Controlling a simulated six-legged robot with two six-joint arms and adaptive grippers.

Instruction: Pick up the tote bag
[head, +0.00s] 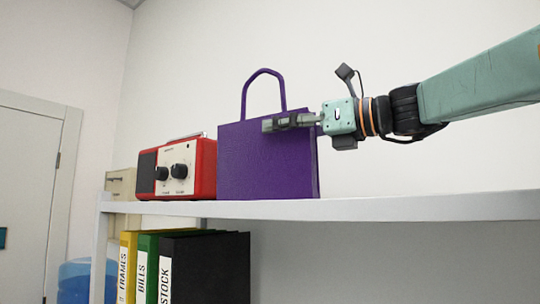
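A purple tote bag (262,165) stands upright on the white shelf (400,207), its single visible handle arching above it. My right gripper (268,125) comes in from the right and lies across the upper front of the bag, just below its top edge. The fingers overlap in this view, so I cannot tell whether they are open or shut, or whether they touch the bag. The bag's far side is hidden. My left gripper is not in view.
A red radio (204,170) with black knobs stands close to the bag's left. Yellow, green and black binders (215,270) stand on a lower level. The shelf to the right of the bag is clear. A pale door (25,190) is at the far left.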

